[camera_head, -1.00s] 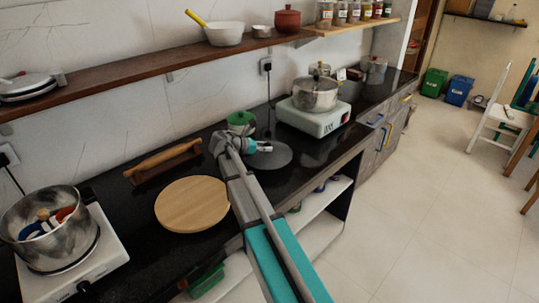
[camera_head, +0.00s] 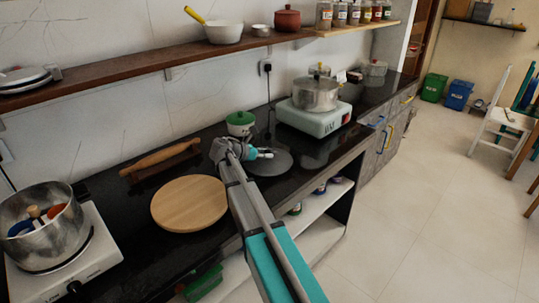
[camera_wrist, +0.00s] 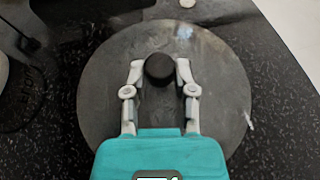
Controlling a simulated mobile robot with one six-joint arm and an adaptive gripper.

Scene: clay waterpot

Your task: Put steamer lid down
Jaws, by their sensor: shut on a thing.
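The steamer lid (camera_head: 275,164) is a flat grey disc at the counter's middle, between the round wooden board and the white stove. In the wrist view the lid (camera_wrist: 105,95) fills the middle, with its black knob (camera_wrist: 159,69) between my fingers. My gripper (camera_wrist: 160,75) is shut on this knob. In the head view my gripper (camera_head: 263,154) covers part of the lid. The lid looks level and low over the dark counter (camera_head: 130,227). I cannot tell whether it touches the surface.
A green-lidded pot (camera_head: 240,121) stands just behind my gripper. A rolling pin (camera_head: 160,159) and a round wooden board (camera_head: 188,205) lie to the left. A white stove with a steel pot (camera_head: 316,95) stands to the right. The counter's front edge is close.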

